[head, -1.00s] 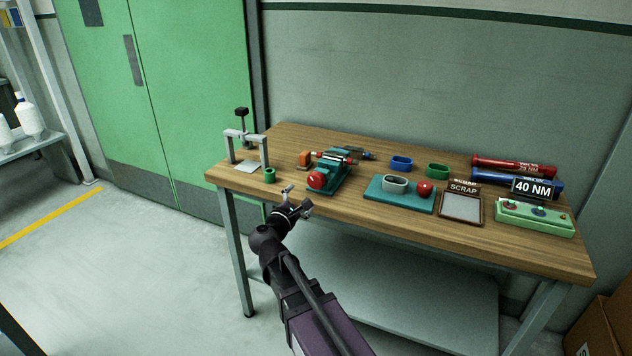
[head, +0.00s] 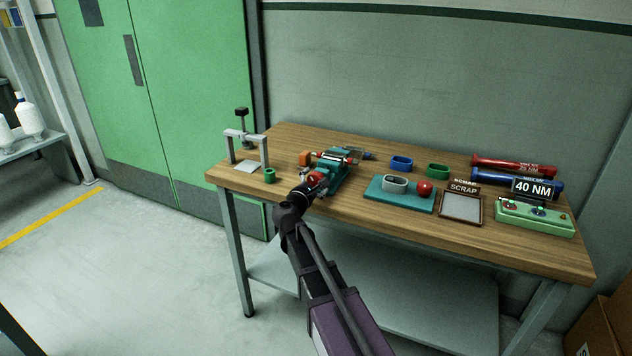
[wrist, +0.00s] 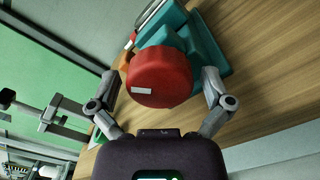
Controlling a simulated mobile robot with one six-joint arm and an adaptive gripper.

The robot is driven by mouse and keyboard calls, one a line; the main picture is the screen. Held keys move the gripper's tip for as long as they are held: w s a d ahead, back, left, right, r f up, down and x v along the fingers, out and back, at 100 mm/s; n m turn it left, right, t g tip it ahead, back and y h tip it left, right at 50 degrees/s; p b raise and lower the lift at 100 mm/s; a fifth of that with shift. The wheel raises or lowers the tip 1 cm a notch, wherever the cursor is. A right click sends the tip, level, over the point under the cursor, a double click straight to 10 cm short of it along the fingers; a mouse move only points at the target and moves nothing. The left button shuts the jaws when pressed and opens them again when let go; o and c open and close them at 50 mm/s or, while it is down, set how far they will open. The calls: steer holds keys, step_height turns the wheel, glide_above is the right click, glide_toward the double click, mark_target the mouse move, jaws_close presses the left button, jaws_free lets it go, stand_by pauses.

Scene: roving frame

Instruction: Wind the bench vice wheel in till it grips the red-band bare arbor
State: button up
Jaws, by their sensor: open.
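The teal bench vice (head: 337,175) stands at the front left part of the wooden bench. Its red wheel (wrist: 160,78), with a white mark on its face, fills the middle of the wrist view. My gripper (head: 312,181) is at the wheel, and in the wrist view its open fingers (wrist: 165,92) stand on either side of the wheel. I cannot tell whether the fingers touch it. An arbor with a red band (head: 329,155) lies at the vice's jaws; the wrist view mostly hides it. I cannot tell whether the jaws touch it.
An orange block (head: 305,158), a green ring (head: 269,175) and a grey press frame (head: 246,148) stand left of the vice. A teal tray (head: 390,203), a scrap tray (head: 444,217) and a green button box (head: 534,218) stand to the right.

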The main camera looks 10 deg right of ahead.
steer(key=shift+c, duration=0.2)
steer(key=c, duration=1)
steer(key=shift+o, duration=0.2)
steer(key=shift+m, duration=0.4)
steer(key=m, duration=1)
